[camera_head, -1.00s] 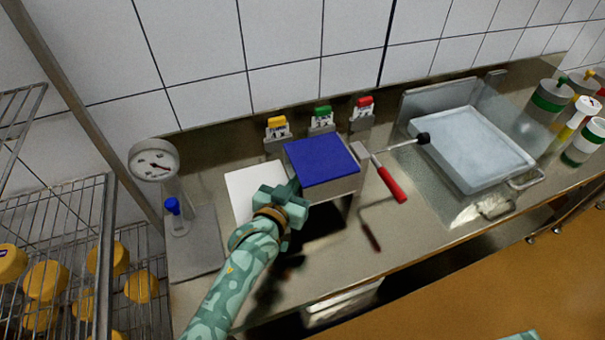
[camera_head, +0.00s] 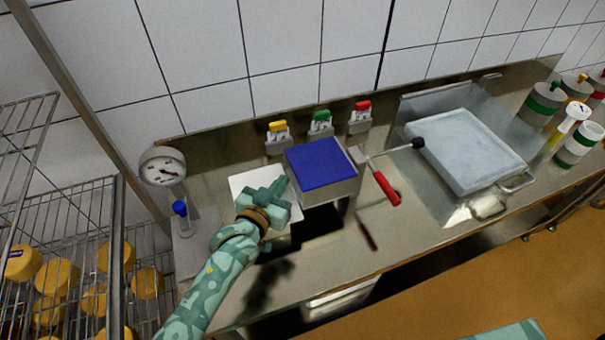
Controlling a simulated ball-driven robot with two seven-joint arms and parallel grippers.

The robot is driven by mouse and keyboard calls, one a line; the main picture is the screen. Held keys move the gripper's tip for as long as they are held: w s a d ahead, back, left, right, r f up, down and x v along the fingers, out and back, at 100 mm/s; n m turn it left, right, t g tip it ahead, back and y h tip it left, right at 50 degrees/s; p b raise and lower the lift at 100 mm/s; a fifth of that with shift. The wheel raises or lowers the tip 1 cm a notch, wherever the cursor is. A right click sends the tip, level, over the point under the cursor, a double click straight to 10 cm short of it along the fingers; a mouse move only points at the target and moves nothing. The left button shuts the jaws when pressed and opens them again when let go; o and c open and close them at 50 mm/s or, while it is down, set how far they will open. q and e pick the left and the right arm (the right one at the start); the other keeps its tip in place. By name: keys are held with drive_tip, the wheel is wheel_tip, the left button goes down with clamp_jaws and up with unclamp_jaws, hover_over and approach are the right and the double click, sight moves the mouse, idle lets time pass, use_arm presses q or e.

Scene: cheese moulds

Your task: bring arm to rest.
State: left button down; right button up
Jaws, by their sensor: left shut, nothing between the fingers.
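My left arm, patterned in green, comes in from the lower left. My left gripper (camera_head: 279,187) is shut and empty, over the white sheet (camera_head: 242,181) on the steel counter. Its fingertips are just left of the blue-topped metal box (camera_head: 320,163); I cannot tell whether they touch it. My right gripper is not in view. A patch of green at the bottom right edge is too cut off to tell what it is.
A dial gauge (camera_head: 162,168) is at the left, beside a rack of yellow cheeses (camera_head: 57,277). A pale tray (camera_head: 466,150) and several canisters (camera_head: 577,143) are at the right.

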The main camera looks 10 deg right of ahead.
use_arm(q)
drive_tip(key=shift+s+a+r, duration=0.1)
drive_tip(key=shift+a, duration=0.15)
idle(0.3)
